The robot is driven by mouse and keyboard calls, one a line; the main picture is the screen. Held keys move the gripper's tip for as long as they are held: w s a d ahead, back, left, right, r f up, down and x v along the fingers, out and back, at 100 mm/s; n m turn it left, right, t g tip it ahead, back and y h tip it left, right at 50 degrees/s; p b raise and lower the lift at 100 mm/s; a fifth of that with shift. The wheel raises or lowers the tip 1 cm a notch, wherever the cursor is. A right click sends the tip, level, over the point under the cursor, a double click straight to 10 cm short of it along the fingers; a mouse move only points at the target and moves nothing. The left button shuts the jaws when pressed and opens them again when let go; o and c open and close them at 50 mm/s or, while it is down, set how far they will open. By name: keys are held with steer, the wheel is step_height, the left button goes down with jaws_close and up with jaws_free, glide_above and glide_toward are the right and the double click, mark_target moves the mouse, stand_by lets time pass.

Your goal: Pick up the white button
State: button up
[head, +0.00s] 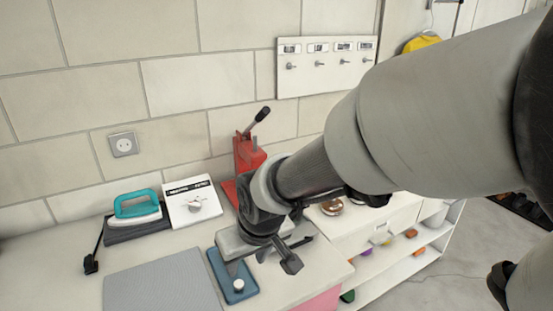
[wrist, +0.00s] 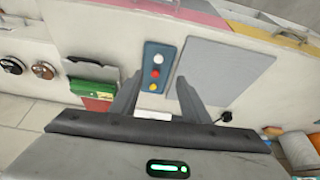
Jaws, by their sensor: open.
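A blue panel (head: 246,267) lies on the counter in the head view, with a round white button (head: 239,285) near its front end. In the wrist view the blue panel (wrist: 149,68) carries the white button (wrist: 158,58), a red button (wrist: 156,73) and a yellow button (wrist: 153,87) in a row. My gripper (head: 262,264) is open and empty, over the panel's right side in the head view. In the wrist view my gripper (wrist: 161,78) has a finger on each side of the panel. The white button lies beyond the fingertips. In the head view the gripper hides the panel's back part.
A grey mat (head: 163,285) lies left of the panel. Behind are a teal iron (head: 136,205), a white dial box (head: 192,203) and a red lever press (head: 243,160). A wall rack with hooks (head: 325,65) hangs above. A shelf unit (head: 400,255) stands right.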

steer(key=b, duration=0.4)
glide_toward(239, 283)
steer(key=shift+s+f, duration=0.2)
steer(key=shift+f, duration=0.75)
steer(key=shift+w+b+x, duration=0.2)
steer(key=shift+b+x, duration=0.2)
steer(key=shift+x, duration=1.1)
steer(key=shift+w+b+x, duration=0.2)
steer(key=shift+b+x, duration=0.2)
steer(key=shift+x, duration=1.1)
steer(key=shift+a+r, duration=0.15)
steer(key=shift+r, duration=0.05)
jaws_close()
